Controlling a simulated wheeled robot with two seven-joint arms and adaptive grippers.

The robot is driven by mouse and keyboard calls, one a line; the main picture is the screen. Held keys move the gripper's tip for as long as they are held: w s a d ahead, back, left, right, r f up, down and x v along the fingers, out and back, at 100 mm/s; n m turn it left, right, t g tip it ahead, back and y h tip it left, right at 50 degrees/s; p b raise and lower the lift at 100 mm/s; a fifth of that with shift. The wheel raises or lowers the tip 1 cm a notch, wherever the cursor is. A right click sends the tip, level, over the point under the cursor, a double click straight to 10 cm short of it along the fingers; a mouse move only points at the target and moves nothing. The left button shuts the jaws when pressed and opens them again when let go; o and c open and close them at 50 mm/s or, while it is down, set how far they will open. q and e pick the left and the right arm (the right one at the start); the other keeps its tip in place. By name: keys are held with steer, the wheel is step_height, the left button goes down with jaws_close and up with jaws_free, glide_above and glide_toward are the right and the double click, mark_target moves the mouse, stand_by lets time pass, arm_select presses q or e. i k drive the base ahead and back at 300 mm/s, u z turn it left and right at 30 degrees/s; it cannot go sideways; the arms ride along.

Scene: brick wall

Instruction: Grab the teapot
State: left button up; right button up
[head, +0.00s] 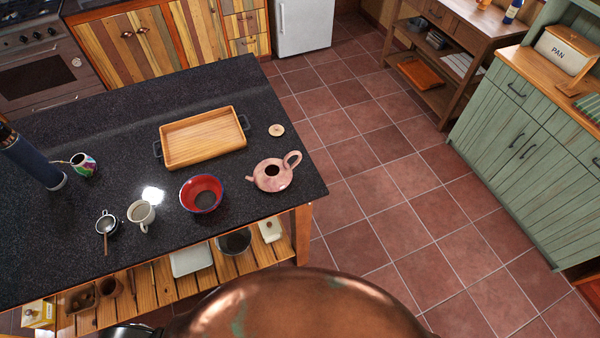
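The teapot (273,175) is pinkish and stands upright near the right end of the dark speckled island counter (110,225). Its top opening is uncovered. Its handle points to the upper right and its spout to the left. A small round beige piece (276,130), possibly its lid, lies on the counter just behind it. Neither of my grippers is in the head view, and nothing touches the teapot.
A red bowl (201,194) is close left of the teapot, and a wooden tray (203,139) is behind. A white mug (141,214), strainer (107,224), patterned cup (84,165) and blue flask (32,160) stand further left. A large copper-coloured rounded surface (300,305) blocks the bottom middle. Tiled floor is clear right.

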mark_target(271, 174)
steer(key=z, duration=2.1)
steer(key=i, duration=2.2)
steer(key=u, duration=3.65)
